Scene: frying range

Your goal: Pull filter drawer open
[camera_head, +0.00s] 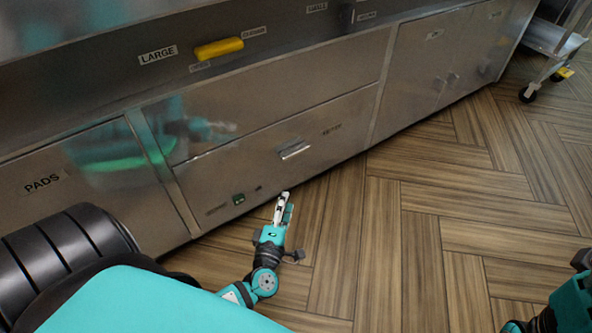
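The filter drawer (240,172) is a wide, low stainless steel panel in the middle of the fryer front, and it looks closed. Its small silver handle (293,149) is near the panel's middle. A small green label or display is at its lower left. My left gripper (284,201) is below the handle in the picture, in front of the drawer's lower edge and apart from the handle. Its fingers point toward the drawer and hold nothing that I can see; their gap is too small to judge. Only parts of my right arm show at the lower right.
A yellow handle (219,48) sits on the upper panel near the LARGE label. The PADS panel (75,182) is at left and cabinet doors (435,68) are at right. A wheeled cart (548,50) stands at far right. The wooden floor (400,235) is clear.

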